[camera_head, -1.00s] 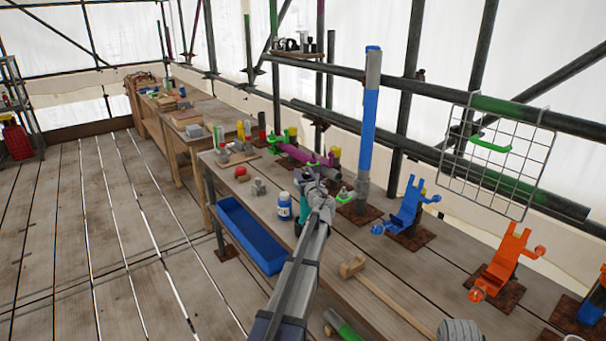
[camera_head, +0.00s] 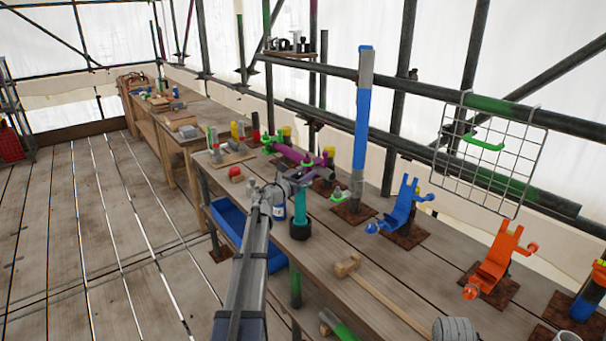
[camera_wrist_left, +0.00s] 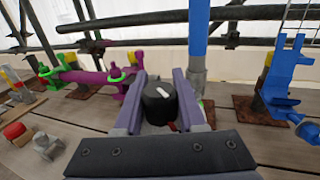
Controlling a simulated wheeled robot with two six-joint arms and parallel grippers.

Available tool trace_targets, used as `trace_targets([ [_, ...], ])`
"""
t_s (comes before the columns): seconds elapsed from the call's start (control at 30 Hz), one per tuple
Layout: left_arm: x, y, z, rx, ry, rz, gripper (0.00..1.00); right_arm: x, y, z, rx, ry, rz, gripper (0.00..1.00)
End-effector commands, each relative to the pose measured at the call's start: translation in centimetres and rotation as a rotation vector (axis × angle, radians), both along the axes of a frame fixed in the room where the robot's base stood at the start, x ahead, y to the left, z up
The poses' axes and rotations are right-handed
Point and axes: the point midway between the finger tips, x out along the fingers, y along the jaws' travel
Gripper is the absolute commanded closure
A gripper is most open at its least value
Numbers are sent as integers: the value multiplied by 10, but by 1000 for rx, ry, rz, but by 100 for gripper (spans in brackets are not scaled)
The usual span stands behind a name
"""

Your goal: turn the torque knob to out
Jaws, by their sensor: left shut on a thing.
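The torque knob (camera_wrist_left: 159,101) is a black round cap with a white pointer mark. In the left wrist view it lies between the two purple-grey jaws of my left gripper (camera_wrist_left: 160,104), which are shut on it. The white mark points up and left in that view. In the head view my left gripper (camera_head: 293,181) is at the top of a teal upright body (camera_head: 300,215) with a wider foot, by the table's near edge. The knob is hidden there by the gripper. My right gripper is not in view.
A mallet (camera_head: 347,265) lies nearer. A blue upright post (camera_head: 362,115), a blue clamp (camera_head: 404,205) and an orange clamp (camera_head: 497,260) stand along the back. A magenta tube (camera_head: 290,154) lies beyond the gripper.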

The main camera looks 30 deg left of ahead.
Motion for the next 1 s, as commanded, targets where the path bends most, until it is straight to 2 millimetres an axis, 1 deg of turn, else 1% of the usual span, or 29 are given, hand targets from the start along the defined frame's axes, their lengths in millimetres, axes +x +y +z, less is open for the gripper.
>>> trace_targets([
  [0.03, 2, 2, 0, 0, 0, -42, 100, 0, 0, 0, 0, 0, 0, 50],
  [0.4, 1, -7, 0, 0, 0, -389, 100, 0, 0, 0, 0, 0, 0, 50],
  [0.6, -2, -12, 0, 0, 0, -548, 100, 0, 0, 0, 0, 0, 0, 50],
  [0.8, -6, -16, 0, 0, 0, -669, 100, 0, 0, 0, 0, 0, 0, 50],
  [1.0, -8, -19, 0, 0, 0, -744, 100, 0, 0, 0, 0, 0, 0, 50],
])
